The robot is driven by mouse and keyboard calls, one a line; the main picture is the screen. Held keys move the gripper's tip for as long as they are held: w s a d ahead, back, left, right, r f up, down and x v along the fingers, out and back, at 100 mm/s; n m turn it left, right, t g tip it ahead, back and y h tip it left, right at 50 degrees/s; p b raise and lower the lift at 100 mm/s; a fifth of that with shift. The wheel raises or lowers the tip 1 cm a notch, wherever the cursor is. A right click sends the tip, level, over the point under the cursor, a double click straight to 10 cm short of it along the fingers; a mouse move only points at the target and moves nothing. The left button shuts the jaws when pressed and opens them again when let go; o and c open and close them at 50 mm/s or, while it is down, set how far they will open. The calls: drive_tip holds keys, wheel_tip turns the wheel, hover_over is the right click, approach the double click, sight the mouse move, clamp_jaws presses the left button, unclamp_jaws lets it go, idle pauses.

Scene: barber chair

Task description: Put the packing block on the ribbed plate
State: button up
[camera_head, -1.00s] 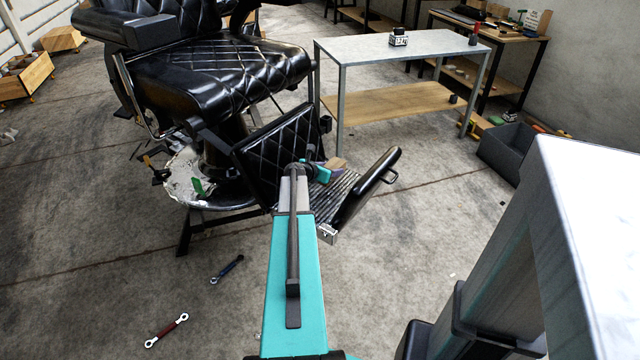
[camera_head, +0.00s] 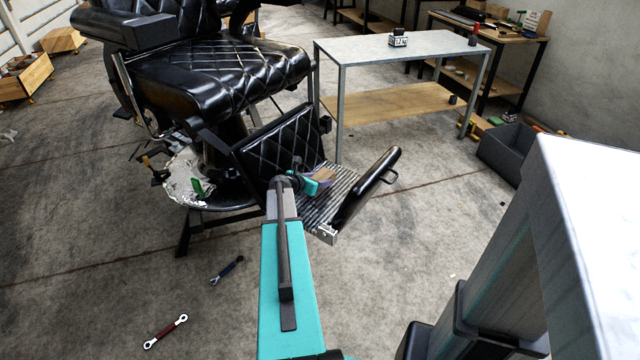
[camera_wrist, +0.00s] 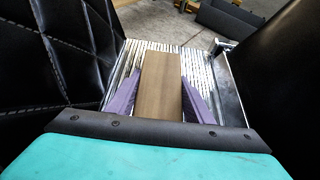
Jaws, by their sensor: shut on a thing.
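The packing block is a plain brown wooden block (camera_wrist: 160,85), seen in the wrist view between the two purple fingers of my gripper (camera_wrist: 160,98). The fingers are shut on its sides. In the head view the block (camera_head: 325,173) shows only in part beyond my teal wrist, and my gripper (camera_head: 319,182) is partly hidden. The ribbed plate (camera_wrist: 213,75) is the silvery grooved footrest of the barber chair; it also shows in the head view (camera_head: 340,184). The block is over the plate; I cannot tell whether it touches it.
Black padded panels flank the plate: a quilted one (camera_head: 280,150) on the left and a smooth one (camera_head: 368,188) on the right. A metal bracket (camera_wrist: 224,46) stands at the plate's right edge. A grey-topped table (camera_head: 400,46) is behind. Wrenches lie on the floor at left.

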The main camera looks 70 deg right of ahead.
drive_tip(key=shift+f, duration=0.9)
drive_tip(key=shift+f, duration=0.1)
drive_tip(key=o, duration=1.2)
drive_tip(key=shift+v, duration=6.05)
